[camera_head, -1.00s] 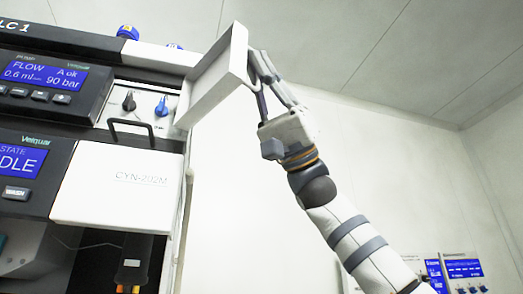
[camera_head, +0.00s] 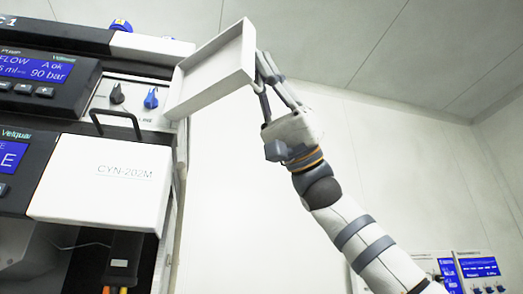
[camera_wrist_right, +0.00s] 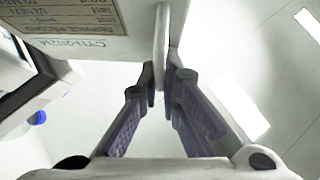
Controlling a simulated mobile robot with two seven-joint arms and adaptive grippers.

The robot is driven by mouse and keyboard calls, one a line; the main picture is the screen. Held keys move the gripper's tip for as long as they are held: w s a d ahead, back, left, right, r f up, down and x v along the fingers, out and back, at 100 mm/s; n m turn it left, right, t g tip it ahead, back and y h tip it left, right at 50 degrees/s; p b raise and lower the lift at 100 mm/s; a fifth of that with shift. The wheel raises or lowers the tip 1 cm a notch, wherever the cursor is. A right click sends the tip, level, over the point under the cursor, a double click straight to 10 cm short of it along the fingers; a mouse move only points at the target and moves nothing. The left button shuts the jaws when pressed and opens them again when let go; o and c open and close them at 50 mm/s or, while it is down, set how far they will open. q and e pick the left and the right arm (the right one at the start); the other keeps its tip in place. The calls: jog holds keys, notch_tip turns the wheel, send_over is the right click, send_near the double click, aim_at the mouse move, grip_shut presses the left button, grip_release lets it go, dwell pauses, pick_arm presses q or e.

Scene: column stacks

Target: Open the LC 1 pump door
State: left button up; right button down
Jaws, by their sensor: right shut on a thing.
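The LC 1 pump door (camera_head: 212,72) is a shallow white panel with a raised rim. In the head view it stands swung out to the right of the LC 1 pump unit (camera_head: 38,72), with its hollow side showing. My right gripper (camera_head: 258,82) is shut on the door's free right edge. In the right wrist view the fingers (camera_wrist_right: 163,95) close around a thin white edge (camera_wrist_right: 161,45). Behind the door's opening, a dark knob (camera_head: 117,93) and a blue knob (camera_head: 151,98) show on a pale panel. My left gripper is not in view.
Blue caps (camera_head: 121,26) stand on top of the stack. Other instruments with blue screens (camera_head: 479,267) are at the lower right. Open space lies right of the stack.

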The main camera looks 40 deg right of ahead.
jog(key=shift+d+r, duration=0.1)
jog(key=shift+d, duration=0.05)
jog(key=c, duration=1.8)
grip_release()
jog(key=v, duration=1.2)
